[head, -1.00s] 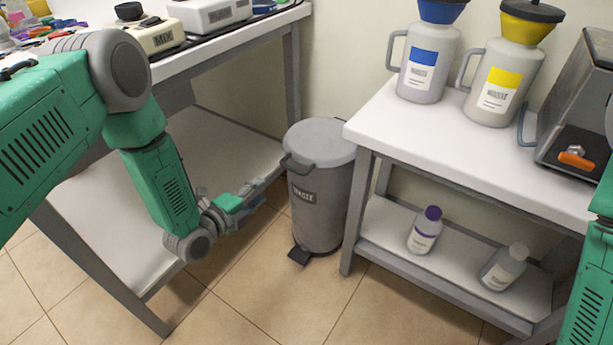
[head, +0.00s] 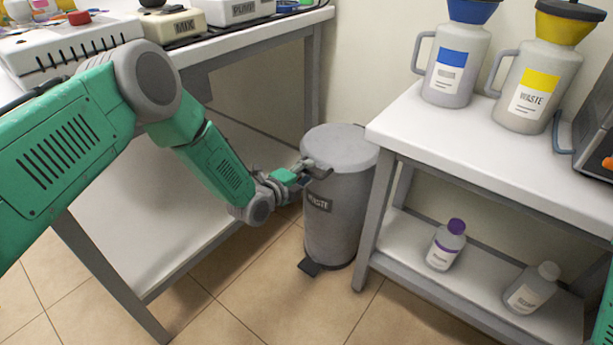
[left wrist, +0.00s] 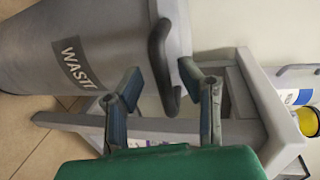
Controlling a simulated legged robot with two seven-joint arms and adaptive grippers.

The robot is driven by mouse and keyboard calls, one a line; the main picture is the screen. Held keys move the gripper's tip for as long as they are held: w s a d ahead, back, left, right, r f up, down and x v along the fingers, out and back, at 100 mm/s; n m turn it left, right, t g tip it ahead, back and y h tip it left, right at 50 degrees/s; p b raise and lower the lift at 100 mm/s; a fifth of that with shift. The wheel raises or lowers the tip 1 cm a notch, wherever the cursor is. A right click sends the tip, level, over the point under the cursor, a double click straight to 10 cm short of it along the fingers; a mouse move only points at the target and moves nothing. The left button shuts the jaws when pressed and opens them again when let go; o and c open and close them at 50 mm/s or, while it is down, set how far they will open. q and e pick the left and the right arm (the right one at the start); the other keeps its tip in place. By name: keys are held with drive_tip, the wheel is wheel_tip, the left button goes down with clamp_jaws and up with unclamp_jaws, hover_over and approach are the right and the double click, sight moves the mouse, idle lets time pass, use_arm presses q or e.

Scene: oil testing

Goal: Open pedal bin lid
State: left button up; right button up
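The grey pedal bin (head: 338,225) stands on the floor between two tables, with a WASTE label on its front. Its grey lid (head: 342,146) is closed, and its dark pedal (head: 310,267) is at the base. My left gripper (head: 304,178) is at the bin's upper front, by the lid handle. In the left wrist view the dark curved handle (left wrist: 160,50) lies between the two spread fingertips of the left gripper (left wrist: 160,73). Whether a finger touches it I cannot tell. My right gripper is out of view; only part of that arm shows.
A white table (head: 150,225) with lab devices is at left. Tiled floor in front of the bin is clear.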

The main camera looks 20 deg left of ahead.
use_arm(q)
drive_tip(key=shift+d+r, duration=0.1)
drive_tip(key=shift+d, duration=0.3)
clamp_jaws()
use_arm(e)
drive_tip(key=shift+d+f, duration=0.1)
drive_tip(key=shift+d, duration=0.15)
use_arm(q)
drive_tip(key=shift+a, duration=0.2)
